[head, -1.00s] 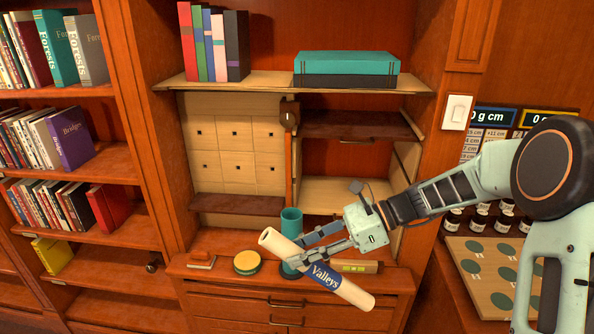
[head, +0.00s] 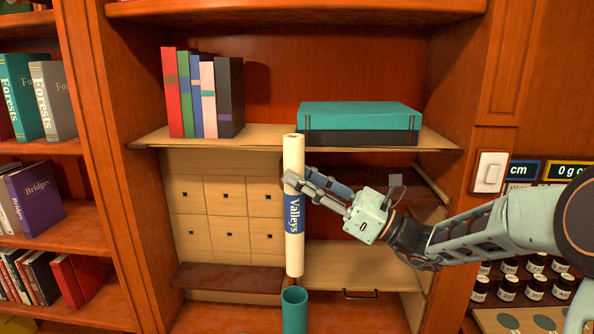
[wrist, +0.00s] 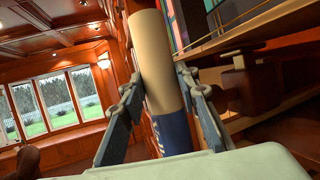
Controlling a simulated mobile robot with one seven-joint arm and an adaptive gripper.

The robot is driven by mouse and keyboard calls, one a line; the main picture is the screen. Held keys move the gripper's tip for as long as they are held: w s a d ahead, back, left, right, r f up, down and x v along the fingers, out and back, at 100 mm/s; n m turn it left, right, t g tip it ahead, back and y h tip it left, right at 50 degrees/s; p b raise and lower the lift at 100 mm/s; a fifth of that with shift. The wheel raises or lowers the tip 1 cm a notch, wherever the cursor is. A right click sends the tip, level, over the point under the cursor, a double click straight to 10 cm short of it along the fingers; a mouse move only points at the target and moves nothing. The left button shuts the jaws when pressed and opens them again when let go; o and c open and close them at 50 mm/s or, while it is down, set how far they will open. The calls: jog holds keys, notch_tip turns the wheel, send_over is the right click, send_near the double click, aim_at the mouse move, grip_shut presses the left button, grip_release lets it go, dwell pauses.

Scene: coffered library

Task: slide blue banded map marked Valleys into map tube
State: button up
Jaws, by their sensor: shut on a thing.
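The rolled map (head: 294,255) is cream with a blue band marked Valleys. It stands upright in the head view, and its lower end appears just above the mouth of the map tube. My gripper (head: 303,187) is shut on the map around its upper middle, coming from the right. The teal map tube (head: 294,312) stands upright at the bottom of the head view, its open top facing up and its base out of frame. In the wrist view the map (wrist: 165,70) is between the two fingers; its lower part is hidden by my gripper.
Small drawers (head: 228,210) are behind to the left, and an open compartment (head: 360,268) is to the right. A light switch (head: 490,172) is on the right post.

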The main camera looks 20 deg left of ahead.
jog(key=b, duration=0.6)
send_over(302, 263)
jog(key=w, duration=0.1)
jog(key=f, duration=0.6)
jog(key=shift+a+f, duration=0.2)
jog(key=shift+f, duration=0.05)
jog(key=shift+f+b, duration=3.3)
jog(key=shift+f, duration=4)
jog(key=o, duration=1.3)
